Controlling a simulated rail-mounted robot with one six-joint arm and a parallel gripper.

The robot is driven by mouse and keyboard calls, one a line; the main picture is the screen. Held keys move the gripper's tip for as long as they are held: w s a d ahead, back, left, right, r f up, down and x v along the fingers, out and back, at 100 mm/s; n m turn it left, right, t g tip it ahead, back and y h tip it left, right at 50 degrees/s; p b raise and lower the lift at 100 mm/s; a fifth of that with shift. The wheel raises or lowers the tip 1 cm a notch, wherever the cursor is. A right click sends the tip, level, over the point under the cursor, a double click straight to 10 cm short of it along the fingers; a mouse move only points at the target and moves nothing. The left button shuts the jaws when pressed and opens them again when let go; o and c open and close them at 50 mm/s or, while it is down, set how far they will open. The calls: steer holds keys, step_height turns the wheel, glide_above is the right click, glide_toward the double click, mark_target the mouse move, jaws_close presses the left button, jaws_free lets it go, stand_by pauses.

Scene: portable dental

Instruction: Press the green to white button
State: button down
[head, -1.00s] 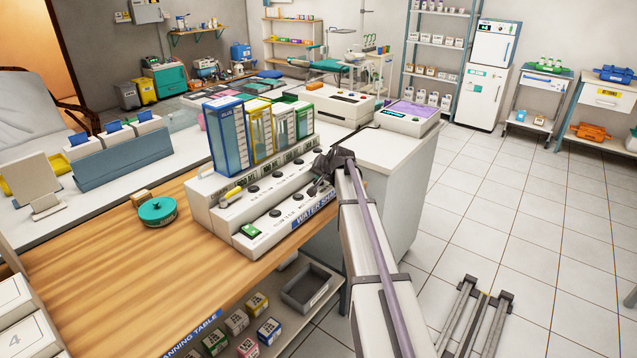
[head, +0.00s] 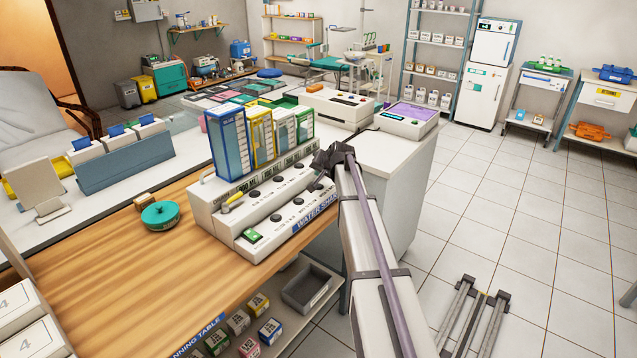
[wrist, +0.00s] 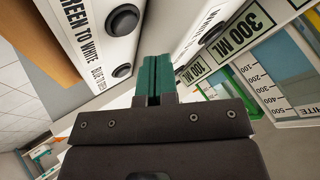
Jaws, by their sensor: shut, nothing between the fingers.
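The white water shaker unit (head: 232,240) stands on the wooden counter in the head view, with a row of dark round knobs or buttons and one green switch on its top. In the wrist view, a label reading "...REEN TO WHITE" (wrist: 78,30) runs along the white panel beside a black round button (wrist: 122,18). A second black button (wrist: 121,71) sits below it near smaller lettering. My gripper (head: 319,184) is at the unit's right end, above its front panel. Its green fingers (wrist: 155,75) are shut and empty, just right of the second button. Contact cannot be told.
Tall blue, yellow, white and green containers (head: 228,143) stand behind the panel, close to my gripper. A teal round object (head: 160,215) lies on the wooden counter (head: 110,270). A purple-topped device (head: 407,115) stands behind. Open floor lies to the right.

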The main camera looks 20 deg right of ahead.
mark_target(320, 185)
step_height(320, 185, up, 4)
steer(key=p, duration=0.2)
steer(key=shift+f+p, duration=0.2)
steer(key=shift+p, duration=0.15)
steer(key=shift+f, duration=0.15)
stand_by(0.8)
